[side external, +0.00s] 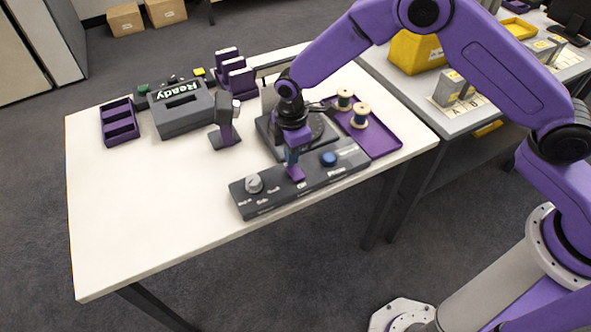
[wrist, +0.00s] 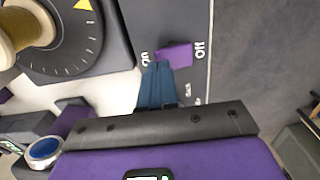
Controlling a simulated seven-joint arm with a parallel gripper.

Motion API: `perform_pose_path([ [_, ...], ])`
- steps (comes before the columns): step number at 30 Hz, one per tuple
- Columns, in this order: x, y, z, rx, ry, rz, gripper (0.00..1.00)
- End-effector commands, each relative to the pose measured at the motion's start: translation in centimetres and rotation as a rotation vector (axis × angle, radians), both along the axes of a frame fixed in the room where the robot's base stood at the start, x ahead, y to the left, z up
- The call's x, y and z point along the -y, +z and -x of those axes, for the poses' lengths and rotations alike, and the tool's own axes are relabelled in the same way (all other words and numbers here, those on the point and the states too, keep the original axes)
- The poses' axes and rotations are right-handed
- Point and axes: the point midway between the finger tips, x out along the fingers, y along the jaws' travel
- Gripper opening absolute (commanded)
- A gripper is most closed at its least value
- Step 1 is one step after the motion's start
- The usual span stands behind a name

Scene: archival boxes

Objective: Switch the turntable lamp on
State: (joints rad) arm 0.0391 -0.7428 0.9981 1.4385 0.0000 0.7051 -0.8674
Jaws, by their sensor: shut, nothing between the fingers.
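A dark grey control panel (side external: 275,193) lies along the table's front edge, with a grey knob, a purple switch and a blue button. The purple switch (wrist: 175,55) sits between the labels "On" and "Off" in the wrist view. It also shows in the side view (side external: 296,173). My gripper (wrist: 157,67) is shut and empty, its blue fingertips pointing down at the switch near its "On" side. I cannot tell whether they touch it. The turntable (wrist: 68,45) is a dark disc with a marked scale, partly hidden behind my gripper (side external: 292,160) in the side view. No lit lamp can be made out.
The blue button (side external: 328,158) and grey knob (side external: 254,183) flank the switch. A grey "Ready" box (side external: 182,112) and purple rack (side external: 119,122) stand back left. The table's front left is clear.

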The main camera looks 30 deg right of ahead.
Motion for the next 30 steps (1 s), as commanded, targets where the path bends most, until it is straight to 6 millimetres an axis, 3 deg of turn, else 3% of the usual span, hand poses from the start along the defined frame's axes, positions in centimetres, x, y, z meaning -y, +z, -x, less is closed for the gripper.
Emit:
perform_pose_path([
  [30, 0.0, -1.2, 0.0, 0.000, 0.000, 0.000, 0.00],
])
